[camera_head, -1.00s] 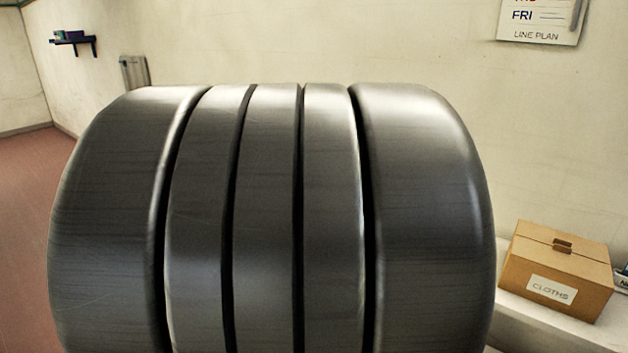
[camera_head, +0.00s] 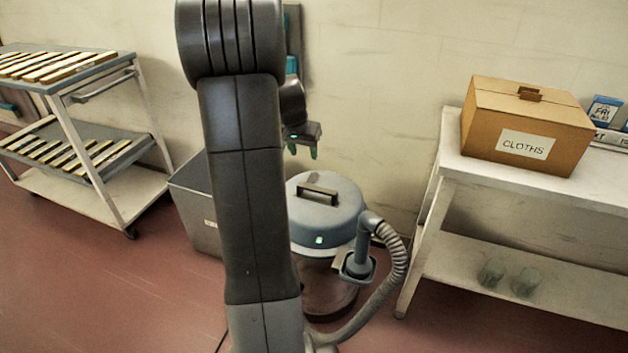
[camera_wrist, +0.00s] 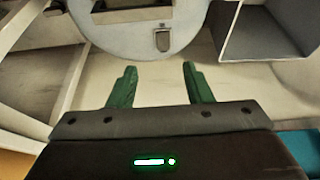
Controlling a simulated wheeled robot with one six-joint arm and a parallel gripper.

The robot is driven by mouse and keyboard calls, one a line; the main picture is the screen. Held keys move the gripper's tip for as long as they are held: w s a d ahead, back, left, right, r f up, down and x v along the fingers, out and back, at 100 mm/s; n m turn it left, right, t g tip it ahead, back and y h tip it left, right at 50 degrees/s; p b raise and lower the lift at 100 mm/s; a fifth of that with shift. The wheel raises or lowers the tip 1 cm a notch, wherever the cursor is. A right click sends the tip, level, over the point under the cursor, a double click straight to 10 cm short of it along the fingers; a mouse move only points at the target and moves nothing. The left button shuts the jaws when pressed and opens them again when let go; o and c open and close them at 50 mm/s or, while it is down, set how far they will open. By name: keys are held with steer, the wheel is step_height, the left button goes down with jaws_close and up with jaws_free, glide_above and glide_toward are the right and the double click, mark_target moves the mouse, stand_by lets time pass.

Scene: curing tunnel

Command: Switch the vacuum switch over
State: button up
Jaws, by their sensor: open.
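The vacuum (camera_head: 337,222) stands on the floor, with a blue-grey round lid, a dark handle and a ribbed hose on its right. A small lit pale-green square (camera_head: 319,239) shows on the lid's front; I cannot tell whether it is the switch or a lamp. My gripper (camera_head: 301,151) is above and behind the lid, empty, its green fingers pointing down. In the wrist view, the gripper (camera_wrist: 157,84) is open, with the vacuum lid (camera_wrist: 110,35) beyond the fingertips. A small metal tab (camera_wrist: 162,40) sits on that lid edge, apart from the fingers; its setting is unclear.
A grey bin (camera_head: 195,215) stands left of the vacuum, partly behind my arm. A trolley (camera_head: 130,190) with slatted trays is at the left. A white bench (camera_head: 448,160) on the right bears a cardboard box (camera_head: 525,120). The wall is close behind the vacuum.

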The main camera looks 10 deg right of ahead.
mark_target(312, 178)
steer(key=b+x, duration=0.1)
steer(key=x, duration=0.4)
steer(key=w+b+x, duration=0.1)
steer(key=x, duration=0.4)
steer(key=b+x, duration=0.1)
steer(key=x, duration=0.4)
steer(key=shift+w+d, duration=0.1)
steer(key=shift+w, duration=0.15)
